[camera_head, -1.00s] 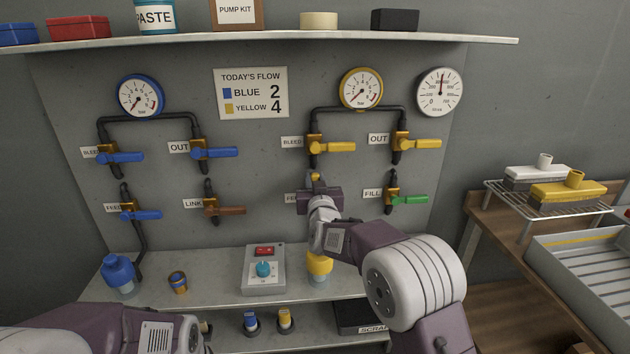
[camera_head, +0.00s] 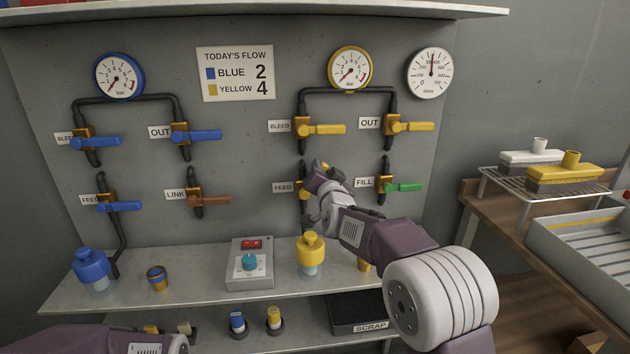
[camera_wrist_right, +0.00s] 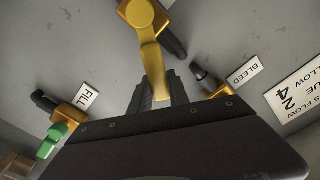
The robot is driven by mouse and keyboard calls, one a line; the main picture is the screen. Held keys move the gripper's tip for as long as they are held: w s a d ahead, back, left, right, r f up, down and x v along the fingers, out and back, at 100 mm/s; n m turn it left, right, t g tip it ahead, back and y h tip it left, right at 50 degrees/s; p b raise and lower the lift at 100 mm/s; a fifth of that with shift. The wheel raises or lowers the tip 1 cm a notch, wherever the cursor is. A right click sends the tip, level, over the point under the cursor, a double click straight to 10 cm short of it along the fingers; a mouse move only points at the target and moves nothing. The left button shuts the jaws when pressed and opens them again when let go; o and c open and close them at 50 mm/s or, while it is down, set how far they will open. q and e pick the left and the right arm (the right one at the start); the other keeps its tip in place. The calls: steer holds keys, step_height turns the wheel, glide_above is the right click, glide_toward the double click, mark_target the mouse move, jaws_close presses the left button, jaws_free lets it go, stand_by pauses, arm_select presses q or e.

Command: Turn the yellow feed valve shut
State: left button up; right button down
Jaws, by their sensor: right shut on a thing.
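The yellow feed valve (camera_head: 303,190) is on the grey panel, beside the FEED label and below the yellow bleed valve. My right gripper (camera_head: 322,174) is shut on its yellow handle, up and right of the valve body. A yellow tip shows above the gripper, so the handle seems to slant up to the right. In the right wrist view the handle (camera_wrist_right: 150,55) runs from the valve body (camera_wrist_right: 141,13) down between the gripper fingers (camera_wrist_right: 160,94). My gripper hides much of the handle in the head view. My left gripper is out of view; only its arm shows at bottom left.
The green fill valve (camera_head: 400,187) is close on the right, and the yellow bleed valve (camera_head: 318,129) is just above. A yellow bottle (camera_head: 310,250) and a control box (camera_head: 250,265) stand on the ledge below. A wooden bench with a rack (camera_head: 540,185) is at right.

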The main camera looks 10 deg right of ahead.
steer(key=d+f+m+b, duration=0.3)
steer(key=f+m+b, duration=0.4)
steer(key=m+b, duration=0.4)
steer(key=shift+d+f+m+b, duration=0.3)
steer(key=shift+d+b, duration=0.1)
steer(key=shift+b, duration=1.35)
steer(key=shift+w, duration=0.1)
steer(key=c, duration=1.2)
jaws_free()
steer(key=shift+c, duration=0.2)
steer(key=shift+r, duration=0.1)
steer(key=s+b, duration=0.1)
steer(key=s, duration=0.8)
steer(key=shift+d, duration=0.2)
